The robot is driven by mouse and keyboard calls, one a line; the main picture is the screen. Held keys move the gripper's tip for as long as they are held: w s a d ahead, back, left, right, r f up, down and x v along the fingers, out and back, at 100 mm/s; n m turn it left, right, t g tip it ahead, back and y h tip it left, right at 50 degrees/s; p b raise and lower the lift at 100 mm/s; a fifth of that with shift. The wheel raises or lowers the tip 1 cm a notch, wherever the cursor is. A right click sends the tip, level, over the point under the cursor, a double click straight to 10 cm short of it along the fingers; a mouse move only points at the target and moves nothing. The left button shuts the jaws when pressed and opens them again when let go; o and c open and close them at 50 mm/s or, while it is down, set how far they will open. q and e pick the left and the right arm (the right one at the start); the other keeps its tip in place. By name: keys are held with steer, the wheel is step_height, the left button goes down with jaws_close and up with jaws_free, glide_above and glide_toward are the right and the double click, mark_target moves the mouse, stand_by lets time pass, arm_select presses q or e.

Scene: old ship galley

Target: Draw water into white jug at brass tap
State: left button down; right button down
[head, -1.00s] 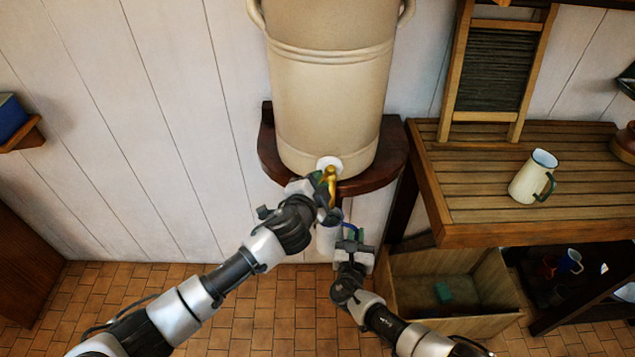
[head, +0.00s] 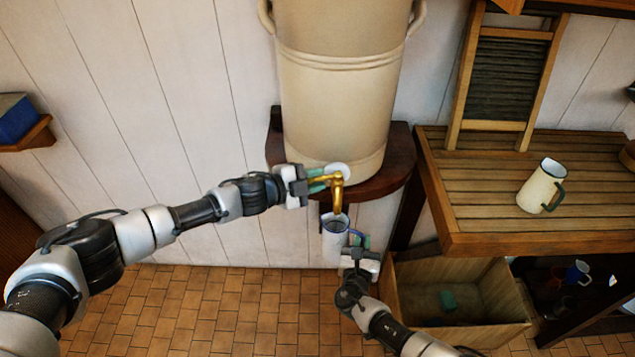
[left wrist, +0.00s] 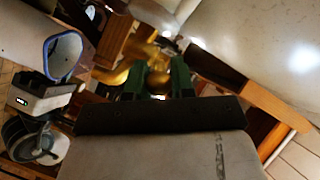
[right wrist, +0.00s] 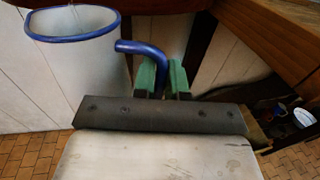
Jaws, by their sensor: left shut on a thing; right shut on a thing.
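The brass tap (head: 338,194) sticks out low on the cream water urn (head: 335,100), its spout pointing down. My left gripper (head: 319,184) is shut on the tap's brass lever from the left; its green fingers also show in the left wrist view (left wrist: 158,80). The white jug (head: 334,246) with a blue rim hangs upright with its mouth just below the spout. My right gripper (head: 358,244) is shut on its blue handle (right wrist: 150,58). The jug also shows in the left wrist view (left wrist: 63,58). Its inside looks dark; I cannot tell whether water runs or stands in it.
The urn stands on a dark wall shelf (head: 393,176). A slatted bench (head: 480,215) to the right carries a cream mug (head: 538,188) with a green handle. A wooden crate (head: 490,330) stands below it. The tiled floor (head: 230,310) at left is clear.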

arm_select(q)
steer(key=shift+w+a+m+g+h, duration=0.1)
steer(key=shift+w+m+g+h, duration=0.2)
steer(key=shift+m+g, duration=0.35)
steer(key=shift+w+m+g+h, duration=0.3)
steer(key=shift+m+g, duration=0.25)
steer(key=shift+g, duration=0.4)
steer(key=c, duration=1.2)
jaws_free()
steer(key=shift+o, duration=0.2)
steer(key=v, duration=1.2)
steer(key=shift+a+f, duration=0.1)
steer(key=v, duration=1.1)
steer(key=shift+a, duration=0.4)
